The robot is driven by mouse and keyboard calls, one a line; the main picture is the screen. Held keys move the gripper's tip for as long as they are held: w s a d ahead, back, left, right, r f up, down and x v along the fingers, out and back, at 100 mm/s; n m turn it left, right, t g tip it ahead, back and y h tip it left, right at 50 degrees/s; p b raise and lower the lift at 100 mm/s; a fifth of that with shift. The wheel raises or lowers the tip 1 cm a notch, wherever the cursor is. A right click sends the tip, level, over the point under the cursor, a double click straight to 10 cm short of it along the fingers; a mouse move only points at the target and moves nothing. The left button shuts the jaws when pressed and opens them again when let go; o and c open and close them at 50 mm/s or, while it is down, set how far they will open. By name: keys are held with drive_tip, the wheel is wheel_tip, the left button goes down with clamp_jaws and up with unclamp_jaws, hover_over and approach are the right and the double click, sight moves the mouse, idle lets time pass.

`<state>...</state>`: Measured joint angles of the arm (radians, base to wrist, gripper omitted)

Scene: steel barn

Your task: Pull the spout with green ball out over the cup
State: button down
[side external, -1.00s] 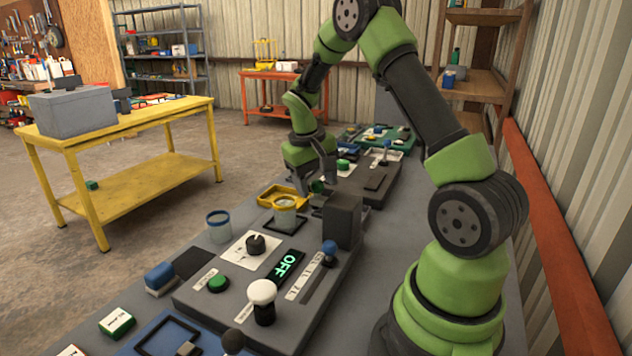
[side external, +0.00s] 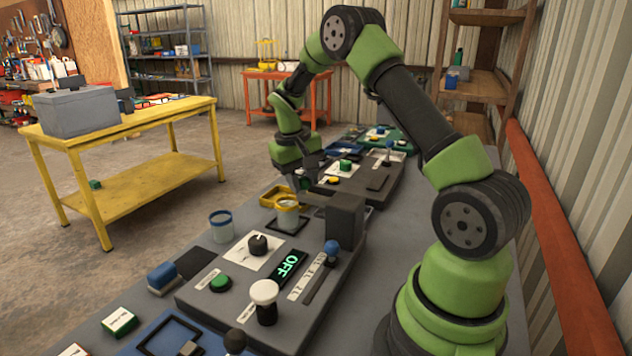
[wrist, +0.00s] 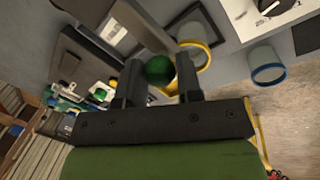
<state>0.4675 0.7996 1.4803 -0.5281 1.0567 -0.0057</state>
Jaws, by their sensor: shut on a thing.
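My gripper (side external: 305,182) is shut on the green ball (wrist: 160,69), which sits between the two dark fingers in the wrist view. The dark grey spout (side external: 317,200) sticks out to the left from a dark box (side external: 345,222) on the grey panel. Its end is at the upper right of the cup (side external: 287,217), a clear cup with a yellow rim standing in a black square frame. The cup also shows in the wrist view (wrist: 199,57), just right of the ball. I cannot tell whether the spout tip is fully over it.
A blue-rimmed cup (side external: 221,225) stands left of the panel. The panel carries a black knob (side external: 258,245), a green button (side external: 220,283), a white-topped knob (side external: 265,292) and a blue-ball lever (side external: 331,250).

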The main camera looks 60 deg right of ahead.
drive_tip(key=shift+w, duration=1.7)
drive_tip(key=c, duration=0.8)
unclamp_jaws()
drive_tip(key=r, duration=0.3)
drive_tip(key=a+r, duration=0.1)
drive_tip(key=r, duration=0.2)
drive_tip(key=w+r, duration=0.1)
drive_tip(key=r, duration=0.3)
drive_tip(key=shift+a, duration=0.35)
